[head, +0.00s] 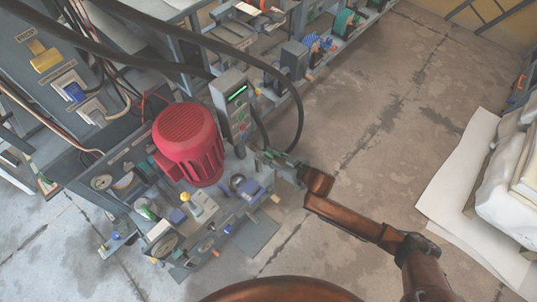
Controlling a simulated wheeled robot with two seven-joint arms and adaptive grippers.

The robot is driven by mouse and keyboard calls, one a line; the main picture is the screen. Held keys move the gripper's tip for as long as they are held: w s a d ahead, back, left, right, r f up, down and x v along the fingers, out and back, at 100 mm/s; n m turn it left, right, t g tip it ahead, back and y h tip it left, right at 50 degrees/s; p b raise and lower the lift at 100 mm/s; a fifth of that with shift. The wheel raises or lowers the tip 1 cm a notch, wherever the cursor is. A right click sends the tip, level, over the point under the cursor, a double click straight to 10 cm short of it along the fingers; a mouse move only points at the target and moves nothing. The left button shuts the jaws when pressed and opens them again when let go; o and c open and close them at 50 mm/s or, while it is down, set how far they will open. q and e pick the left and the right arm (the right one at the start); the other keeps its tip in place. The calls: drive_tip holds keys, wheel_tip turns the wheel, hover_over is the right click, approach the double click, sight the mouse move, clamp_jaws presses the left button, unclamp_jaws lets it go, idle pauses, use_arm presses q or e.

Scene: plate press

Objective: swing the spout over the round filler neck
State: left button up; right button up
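My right gripper (277,160) reaches in from the lower right on my copper-coloured arm. Its tip is small and dark beside the lower right of the grey control box, and I cannot tell whether it is open or shut or touches anything. A small dark round fitting (238,183) sits left of and below the gripper, beside a blue block. I cannot tell whether it is the filler neck. I cannot pick out the spout with certainty among the small machine parts. My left gripper is not in view.
A large red ribbed motor (188,143) stands left of the gripper. The grey control box (236,108) has a green display. Thick black cables arch overhead. Several small fittings crowd the machine's front. Concrete floor (370,110) is open at right; white sacks (508,195) lie at far right.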

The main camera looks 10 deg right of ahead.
clamp_jaws()
idle(0.6)
